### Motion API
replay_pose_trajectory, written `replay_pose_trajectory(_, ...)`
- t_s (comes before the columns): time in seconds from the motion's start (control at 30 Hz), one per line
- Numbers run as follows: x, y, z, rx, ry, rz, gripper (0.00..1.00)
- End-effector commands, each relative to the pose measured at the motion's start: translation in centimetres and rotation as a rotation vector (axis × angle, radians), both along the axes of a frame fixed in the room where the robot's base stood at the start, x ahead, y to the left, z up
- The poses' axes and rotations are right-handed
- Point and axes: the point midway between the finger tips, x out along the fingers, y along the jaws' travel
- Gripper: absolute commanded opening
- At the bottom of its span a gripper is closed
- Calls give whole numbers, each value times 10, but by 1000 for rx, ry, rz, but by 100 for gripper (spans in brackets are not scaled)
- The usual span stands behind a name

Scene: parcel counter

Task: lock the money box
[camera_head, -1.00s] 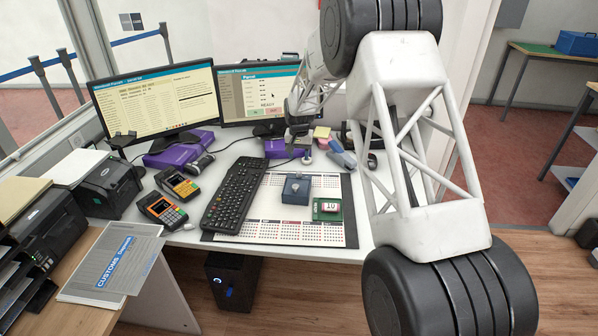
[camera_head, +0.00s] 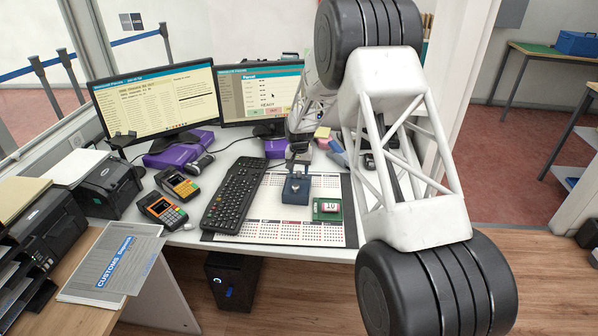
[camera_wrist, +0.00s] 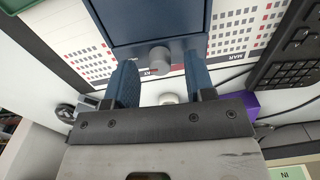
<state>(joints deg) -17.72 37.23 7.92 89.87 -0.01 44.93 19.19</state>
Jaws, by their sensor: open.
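The money box (camera_head: 296,190) is a small dark blue box on the calendar desk mat, right of the keyboard. In the wrist view, its blue face (camera_wrist: 150,22) is at the top, with a round grey knob (camera_wrist: 159,57) in the middle. My gripper (camera_wrist: 166,75) is open. Its two blue fingers stand left and right of the knob with a gap on each side, and nothing is held. In the head view my gripper (camera_head: 298,160) is just behind and above the box. Whether the fingers touch the box cannot be told.
A green device with a "10" display (camera_head: 327,208) stands right of the box on the mat (camera_head: 270,230). The black keyboard (camera_head: 236,195) lies to the left, with two card terminals (camera_head: 161,210) beyond it. Two monitors (camera_head: 155,98) and purple boxes stand behind.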

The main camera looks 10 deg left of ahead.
Motion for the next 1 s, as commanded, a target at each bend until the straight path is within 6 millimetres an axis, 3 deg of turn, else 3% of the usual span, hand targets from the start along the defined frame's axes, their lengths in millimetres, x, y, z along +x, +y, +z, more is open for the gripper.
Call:
replay_pose_trajectory(0.43,0,0,-8,0,1,0,49)
replay_pose_trajectory(0.77,0,0,-8,0,1,0,0)
replay_pose_trajectory(1.0,0,0,-8,0,1,12,0)
